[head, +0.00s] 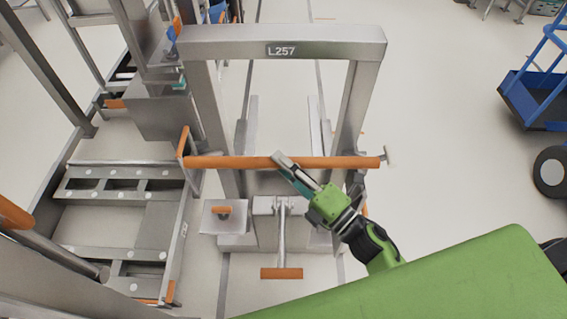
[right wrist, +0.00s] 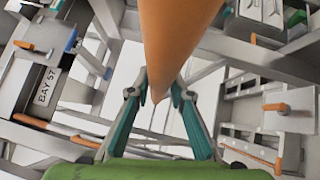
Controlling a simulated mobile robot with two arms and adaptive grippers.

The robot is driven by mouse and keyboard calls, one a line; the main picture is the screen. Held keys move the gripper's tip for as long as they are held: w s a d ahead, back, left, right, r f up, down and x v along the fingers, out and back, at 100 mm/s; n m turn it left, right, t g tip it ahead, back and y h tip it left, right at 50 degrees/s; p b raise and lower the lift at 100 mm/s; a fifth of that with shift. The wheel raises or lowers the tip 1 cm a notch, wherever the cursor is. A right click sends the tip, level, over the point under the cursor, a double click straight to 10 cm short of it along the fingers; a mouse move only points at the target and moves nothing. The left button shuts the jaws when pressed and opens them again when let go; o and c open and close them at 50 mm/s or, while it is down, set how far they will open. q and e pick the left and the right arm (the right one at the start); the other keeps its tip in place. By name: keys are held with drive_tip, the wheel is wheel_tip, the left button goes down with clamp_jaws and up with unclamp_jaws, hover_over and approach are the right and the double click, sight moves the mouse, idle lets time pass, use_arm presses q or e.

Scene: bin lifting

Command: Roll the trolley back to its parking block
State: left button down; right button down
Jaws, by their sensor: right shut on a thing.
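The trolley (head: 367,55) is a grey metal frame labelled L257, standing upright in the middle of the head view. An orange push bar (head: 235,162) runs across its front. My green right gripper (head: 283,163) is at the middle of this bar, shut on it. In the right wrist view the orange bar (right wrist: 178,35) passes between the teal fingers (right wrist: 158,100). A small orange-ended pedal (head: 281,273) sticks out at the trolley's foot. I cannot pick out the parking block for sure. My left gripper is not in view.
A grey metal rack frame (head: 120,165) with orange handles stands close on the left. A blue cart (head: 535,95) with dark wheels is at the upper right. Pale floor (head: 440,130) is clear to the right. Dark lines run along the floor beside the trolley.

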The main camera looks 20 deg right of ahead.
drive_tip(key=shift+r, duration=0.3)
drive_tip(key=c, duration=2)
unclamp_jaws()
drive_tip(key=shift+o, duration=0.9)
drive_tip(key=shift+a+f, duration=0.1)
drive_tip(key=shift+a, duration=0.05)
drive_tip(key=shift+s+d+f, duration=0.25)
drive_tip(key=shift+s+d, duration=0.1)
drive_tip(key=shift+s, duration=0.1)
drive_tip(key=v, duration=1)
drive_tip(key=shift+s+d, duration=0.2)
drive_tip(key=shift+s, duration=0.2)
drive_tip(key=shift+r, duration=0.15)
